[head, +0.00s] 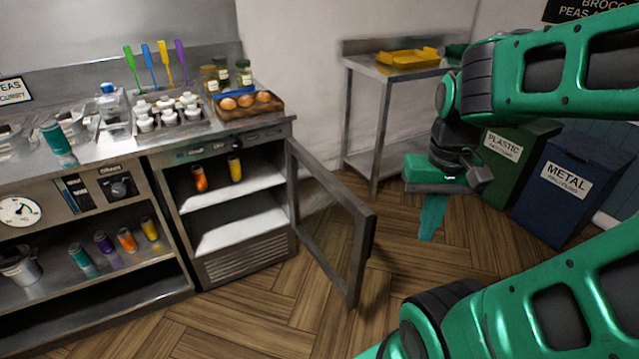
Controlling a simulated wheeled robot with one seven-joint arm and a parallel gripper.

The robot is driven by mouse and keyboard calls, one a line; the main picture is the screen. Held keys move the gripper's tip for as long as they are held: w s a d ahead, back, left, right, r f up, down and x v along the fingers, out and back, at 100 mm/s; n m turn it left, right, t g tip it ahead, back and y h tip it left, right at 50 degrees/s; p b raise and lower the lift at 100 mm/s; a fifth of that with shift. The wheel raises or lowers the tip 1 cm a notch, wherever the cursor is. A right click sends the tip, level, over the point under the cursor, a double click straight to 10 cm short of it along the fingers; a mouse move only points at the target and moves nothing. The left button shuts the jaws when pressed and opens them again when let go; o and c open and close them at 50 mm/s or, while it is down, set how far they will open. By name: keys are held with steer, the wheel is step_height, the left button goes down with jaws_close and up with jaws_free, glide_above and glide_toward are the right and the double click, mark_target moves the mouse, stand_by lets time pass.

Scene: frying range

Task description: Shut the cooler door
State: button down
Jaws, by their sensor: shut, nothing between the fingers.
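The cooler (248,273) stands under the counter, left of the middle in the head view. Its door (364,250), a grey frame around a see-through pane, is hinged on the cooler's right side and stands wide open, swung out toward the front right. Inside, an orange bottle (200,179) and a yellow bottle (235,169) stand on the upper shelf. My gripper (429,236) points down to the right of the door's free edge, apart from it in the picture. It is shut and empty. I cannot tell its exact depth relative to the door.
A steel table (381,124) with a yellow tray (408,57) stands behind the door. A green bin (505,170) and a blue metal bin (565,189) stand at the right. The wooden floor (270,325) before the cooler is clear.

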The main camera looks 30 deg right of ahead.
steer(key=w+d+r+m+y, duration=0.1)
steer(key=w+d+m, duration=0.2)
steer(key=w, duration=0.5)
steer(key=w+d+m+y, duration=0.1)
steer(key=w+d+m, duration=0.25)
steer(key=w, duration=0.45)
steer(key=w+d+f+m+y, duration=0.2)
steer(key=w+d+f+m, duration=0.3)
steer(key=w+d, duration=0.5)
steer(key=a+f, duration=0.7)
steer(key=f, duration=0.4)
steer(key=shift+w+a, duration=0.4)
